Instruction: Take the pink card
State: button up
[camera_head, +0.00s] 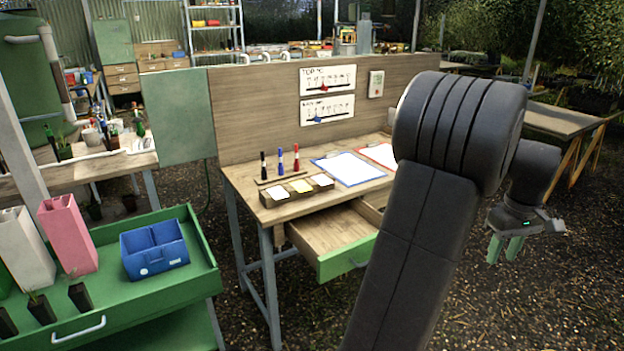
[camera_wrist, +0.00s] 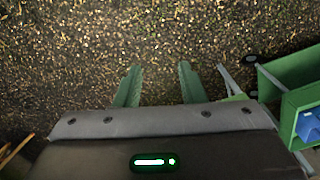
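A low wooden card holder (camera_head: 297,191) stands at the front left of the wooden desk (camera_head: 243,182). It has three compartments: a whitish card stack (camera_head: 278,191), a yellow card stack (camera_head: 301,186) and another pale stack (camera_head: 321,180). No card looks clearly pink from here; I cannot tell whether a pale stack is faintly pink. My gripper (camera_head: 505,249) hangs to the right of the desk, over the ground and well away from the holder. Its green fingers are apart with nothing between them, as the wrist view also shows (camera_wrist: 158,86).
A drawer (camera_head: 347,258) with a green front is pulled out below the desk top. A green cart (camera_head: 150,303) with a blue bin (camera_head: 154,250) stands left. My arm hides the desk's right end.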

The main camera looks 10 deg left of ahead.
aim_at(321, 179)
jog(key=i+j+u, duration=0.25)
jog(key=i, duration=0.15)
jog(key=i+j+u, duration=0.2)
jog(key=i, duration=0.25)
jog(key=i+u, duration=0.25)
jog(key=i, duration=0.15)
jog(key=i+j, duration=0.15)
jog(key=i, duration=0.4)
